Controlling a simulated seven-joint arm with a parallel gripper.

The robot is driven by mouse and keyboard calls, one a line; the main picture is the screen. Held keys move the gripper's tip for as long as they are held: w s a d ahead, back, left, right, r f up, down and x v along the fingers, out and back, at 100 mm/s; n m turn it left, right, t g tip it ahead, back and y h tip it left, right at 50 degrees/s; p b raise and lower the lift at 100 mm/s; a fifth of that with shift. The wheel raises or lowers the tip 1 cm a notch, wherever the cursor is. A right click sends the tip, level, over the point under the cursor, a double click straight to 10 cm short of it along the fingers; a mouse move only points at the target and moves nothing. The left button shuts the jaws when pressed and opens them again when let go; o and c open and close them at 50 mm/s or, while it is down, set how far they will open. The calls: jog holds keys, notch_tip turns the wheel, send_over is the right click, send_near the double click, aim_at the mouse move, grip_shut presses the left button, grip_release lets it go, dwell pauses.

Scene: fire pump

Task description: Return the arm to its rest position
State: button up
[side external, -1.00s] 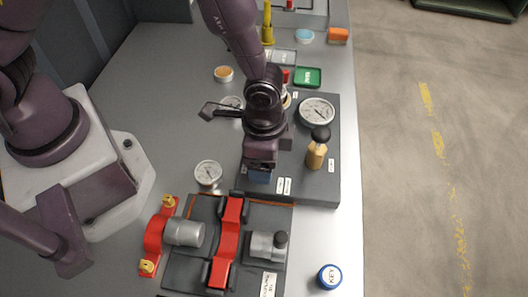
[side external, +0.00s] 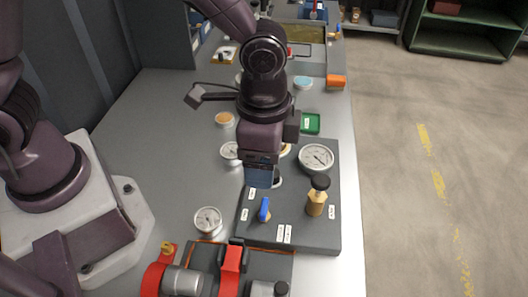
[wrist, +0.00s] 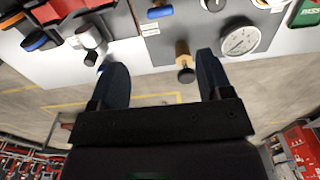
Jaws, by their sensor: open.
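My gripper (side external: 259,180) is raised over the dark panel (side external: 290,232) in the side view, pointing down. In the wrist view its two fingers (wrist: 158,85) are spread apart with nothing between them. A blue lever (side external: 264,210) stands on the panel below and in front of the gripper, apart from it. A brass valve with a black knob (side external: 317,197) stands to the right of it, and a large gauge (side external: 316,157) behind that. In the wrist view the valve (wrist: 184,62) shows beyond the gap between the fingers.
A red and black clamp fixture (side external: 231,268) with grey cylinders is at the front. Open floor is to the right.

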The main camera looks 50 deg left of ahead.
jog(key=s+a+r+n+t, duration=0.2)
jog(key=s+a+r+n, duration=0.2)
jog(key=a+r, duration=0.4)
jog(key=s+a+r+n+t, duration=0.3)
jog(key=s+a+r+n, duration=0.2)
jog(key=a+r, duration=0.4)
jog(key=shift+s+a+t, duration=0.2)
jog(key=shift+a+t, duration=0.1)
jog(key=shift+a, duration=0.4)
